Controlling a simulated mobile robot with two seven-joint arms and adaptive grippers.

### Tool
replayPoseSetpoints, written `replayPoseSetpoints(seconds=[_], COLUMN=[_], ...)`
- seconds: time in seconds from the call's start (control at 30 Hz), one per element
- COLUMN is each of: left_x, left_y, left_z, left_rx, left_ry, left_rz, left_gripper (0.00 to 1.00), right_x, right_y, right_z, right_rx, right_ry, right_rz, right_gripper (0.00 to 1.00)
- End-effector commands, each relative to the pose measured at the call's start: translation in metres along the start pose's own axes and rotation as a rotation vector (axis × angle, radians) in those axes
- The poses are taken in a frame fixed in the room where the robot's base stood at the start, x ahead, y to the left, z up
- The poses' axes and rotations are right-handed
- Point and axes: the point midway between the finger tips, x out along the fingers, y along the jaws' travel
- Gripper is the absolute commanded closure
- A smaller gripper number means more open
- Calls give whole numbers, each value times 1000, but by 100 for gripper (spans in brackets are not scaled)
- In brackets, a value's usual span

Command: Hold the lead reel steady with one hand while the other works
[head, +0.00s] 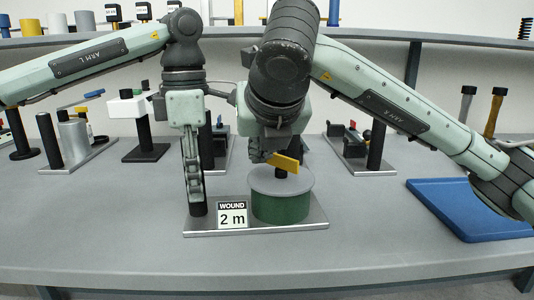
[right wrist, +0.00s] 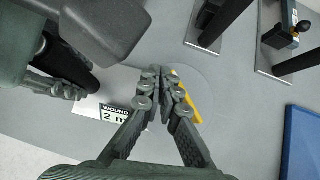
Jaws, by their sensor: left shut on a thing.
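The lead reel is a green drum with a grey top (head: 281,207), upright on a grey base plate (head: 310,226). A yellow crank bar (head: 286,163) sits above the drum and also shows in the right wrist view (right wrist: 187,98). A black post (head: 198,209) rises from the plate's left end. My left gripper (head: 195,195) points down and is shut on this post. My right gripper (head: 262,158) is over the drum, close beside the yellow bar. In the right wrist view its fingertips (right wrist: 161,76) nearly meet; I see nothing clearly between them.
A sign (head: 232,215) on the plate reads "WOUND 2 m". A blue mat (head: 470,215) lies on the right. Stands with dark posts (head: 376,145) are behind, and a plate with a grey cylinder (head: 73,141) is at the left. The front of the table is clear.

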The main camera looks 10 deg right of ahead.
Motion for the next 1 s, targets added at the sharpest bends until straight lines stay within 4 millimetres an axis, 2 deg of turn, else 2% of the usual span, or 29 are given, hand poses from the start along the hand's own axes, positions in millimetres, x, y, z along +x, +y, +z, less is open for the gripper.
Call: replayPoseSetpoints(seconds=[0.03,0.23,0.37,0.7,0.93,1.0], left_x=[0,0,0,0,0,0], left_y=[2,2,2,1,1,1], left_z=[-2,-2,-2,-2,-2,-2], left_rx=[-7,-9,-9,-7,-6,-5], left_ry=[2,3,3,3,2,2], left_rz=[1,1,2,1,1,1], left_gripper=[100,100,100,100,100,100], right_x=[1,0,-11,-82,-113,-117], right_y=[-6,-11,-10,-9,-8,-9], right_z=[0,0,1,3,1,2], right_rx=[4,2,2,1,1,-2], right_ry=[2,2,0,-6,-1,5], right_rz=[-9,-7,-6,-7,-6,-7], right_gripper=[100,100,100,100,100,91])
